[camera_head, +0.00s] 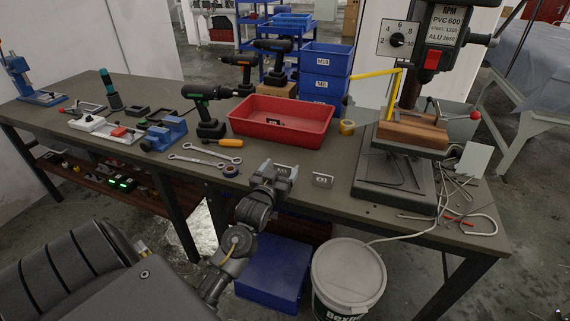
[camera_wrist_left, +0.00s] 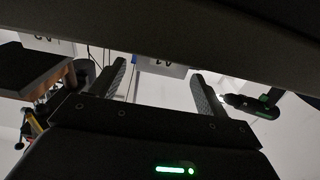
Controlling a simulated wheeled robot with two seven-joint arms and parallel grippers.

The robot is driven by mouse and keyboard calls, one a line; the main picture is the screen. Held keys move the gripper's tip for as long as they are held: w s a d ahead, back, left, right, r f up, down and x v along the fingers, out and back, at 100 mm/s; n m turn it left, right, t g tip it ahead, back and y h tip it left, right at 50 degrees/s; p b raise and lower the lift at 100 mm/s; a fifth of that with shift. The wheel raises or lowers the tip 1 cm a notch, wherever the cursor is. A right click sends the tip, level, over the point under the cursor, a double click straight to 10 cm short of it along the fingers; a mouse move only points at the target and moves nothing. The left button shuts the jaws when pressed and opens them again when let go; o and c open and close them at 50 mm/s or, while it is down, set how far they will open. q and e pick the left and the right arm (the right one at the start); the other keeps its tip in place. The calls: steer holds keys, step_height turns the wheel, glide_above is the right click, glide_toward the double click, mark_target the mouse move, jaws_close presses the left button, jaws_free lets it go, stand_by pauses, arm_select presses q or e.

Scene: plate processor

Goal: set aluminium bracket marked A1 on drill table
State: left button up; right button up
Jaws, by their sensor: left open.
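Two small metal brackets with dark markings stand near the front edge of the workbench: one (camera_head: 283,170) by my left gripper, the other (camera_head: 323,180) just to its right. Their markings are too small to read surely. My left gripper (camera_head: 279,173) is open at the first bracket; I cannot tell whether it touches it. In the left wrist view a marked plate (camera_wrist_left: 162,70) shows between the open fingers, and another (camera_wrist_left: 48,44) to the left; neither reads clearly. The drill press's wooden-topped drill table (camera_head: 412,132) stands at the right. My right gripper is not seen.
Wrenches (camera_head: 205,161) and a cordless drill (camera_head: 209,112) are to the left. A hose and loose rods lie right of the drill base. A white bucket (camera_head: 348,277) stands below the bench.

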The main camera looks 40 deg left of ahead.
arm_select(q)
steer(key=v, duration=0.8)
steer(key=shift+s, duration=0.2)
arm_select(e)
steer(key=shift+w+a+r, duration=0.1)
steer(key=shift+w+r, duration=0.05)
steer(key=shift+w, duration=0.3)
arm_select(q)
steer(key=shift+d, duration=0.1)
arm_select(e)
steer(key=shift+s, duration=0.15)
